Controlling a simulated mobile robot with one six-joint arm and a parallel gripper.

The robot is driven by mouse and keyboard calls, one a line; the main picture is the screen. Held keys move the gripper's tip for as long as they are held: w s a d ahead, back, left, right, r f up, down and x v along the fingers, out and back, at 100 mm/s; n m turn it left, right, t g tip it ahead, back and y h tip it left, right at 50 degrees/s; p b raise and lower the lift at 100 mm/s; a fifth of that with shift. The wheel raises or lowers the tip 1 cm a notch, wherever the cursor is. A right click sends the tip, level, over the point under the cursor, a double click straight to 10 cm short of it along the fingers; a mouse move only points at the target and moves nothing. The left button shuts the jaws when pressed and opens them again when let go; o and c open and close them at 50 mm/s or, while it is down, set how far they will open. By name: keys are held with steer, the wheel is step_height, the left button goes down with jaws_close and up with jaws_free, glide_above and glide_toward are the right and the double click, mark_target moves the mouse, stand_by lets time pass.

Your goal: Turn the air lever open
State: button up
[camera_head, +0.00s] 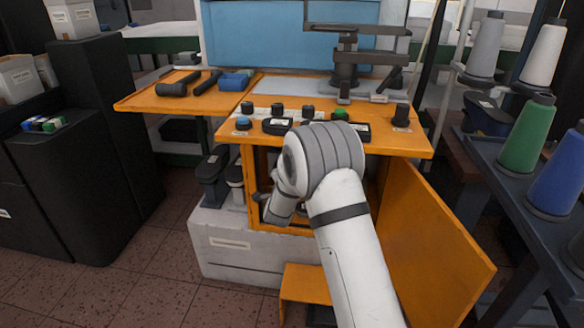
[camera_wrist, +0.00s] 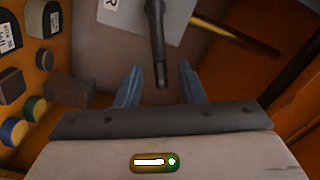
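In the wrist view a dark grey lever (camera_wrist: 157,45), which I take for the air lever, stands out from a pale plate (camera_wrist: 122,14) with a partly cut-off label. My gripper (camera_wrist: 160,76) is open, with one blue-grey finger on each side of the lever's free end. The lever's tip lies between the fingers, and I see gaps on both sides. In the head view my wrist is in front of the orange cabinet's open lower bay (camera_head: 262,163). There my arm hides the lever and most of the gripper.
The orange bench top (camera_head: 222,127) with several knobs is above my wrist. An open orange door (camera_head: 435,235) stands right of my arm. In the wrist view a brass-coloured rod (camera_wrist: 235,38) runs right of the lever, and several knobs (camera_wrist: 35,107) line the left.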

steer(key=shift+x, duration=0.95)
steer(key=shift+c, duration=0.5)
jaws_close()
